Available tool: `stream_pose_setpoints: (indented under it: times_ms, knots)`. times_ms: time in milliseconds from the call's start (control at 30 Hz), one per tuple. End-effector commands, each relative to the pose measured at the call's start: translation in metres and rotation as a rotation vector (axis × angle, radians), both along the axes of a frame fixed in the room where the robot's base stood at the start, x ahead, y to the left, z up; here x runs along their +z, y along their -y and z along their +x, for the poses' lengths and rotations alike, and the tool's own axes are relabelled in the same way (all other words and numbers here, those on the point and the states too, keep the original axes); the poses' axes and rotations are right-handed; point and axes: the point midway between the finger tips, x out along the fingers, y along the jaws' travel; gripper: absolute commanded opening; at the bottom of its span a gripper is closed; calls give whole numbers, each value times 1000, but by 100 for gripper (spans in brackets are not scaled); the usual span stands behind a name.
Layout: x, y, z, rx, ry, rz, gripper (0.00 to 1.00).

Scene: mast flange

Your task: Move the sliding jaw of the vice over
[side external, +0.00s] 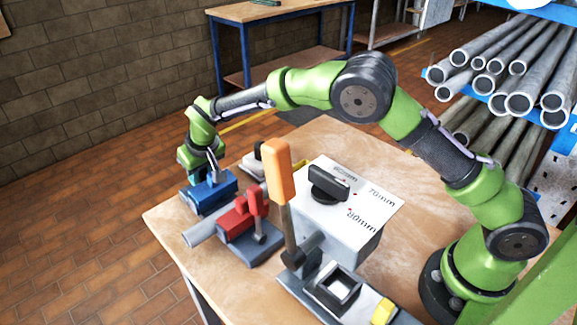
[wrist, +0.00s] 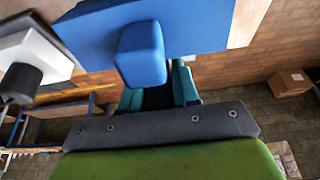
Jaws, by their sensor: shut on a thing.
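The vice's blue jaw (side external: 208,192) stands near the left corner of the wooden table in the side view. In the wrist view it is a broad blue block (wrist: 200,25) with a rounded blue knob (wrist: 141,55) sticking out of it. My gripper (side external: 190,176) is at the back of this blue block, low over the table. In the wrist view its teal fingers (wrist: 157,95) are shut on the blue knob. The knob hides part of the fingers. A red clamp part (side external: 240,217) with an upright red handle sits on a grey base beside the blue jaw.
A grey pipe (side external: 207,231) lies by the red part. An orange-handled lever (side external: 279,172) stands upright near a grey box with a white marked top (side external: 372,205). A small white block with a black knob (side external: 252,166) is behind. The table's left edge is close to the jaw.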

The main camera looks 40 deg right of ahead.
Motion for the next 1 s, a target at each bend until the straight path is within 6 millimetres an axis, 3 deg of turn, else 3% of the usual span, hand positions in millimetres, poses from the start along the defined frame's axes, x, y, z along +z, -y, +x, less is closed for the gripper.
stream_pose_setpoints:
  times_ms: [133,433,467,567,867,1000]
  knots:
    - [1,0,11,2,5,2,0]
    - [1,0,13,3,10,2,0]
    - [2,0,13,3,11,2,33]
    - [1,0,13,3,9,2,49]
    - [1,0,11,2,4,2,51]
    - [12,-1,7,2,6,3,51]
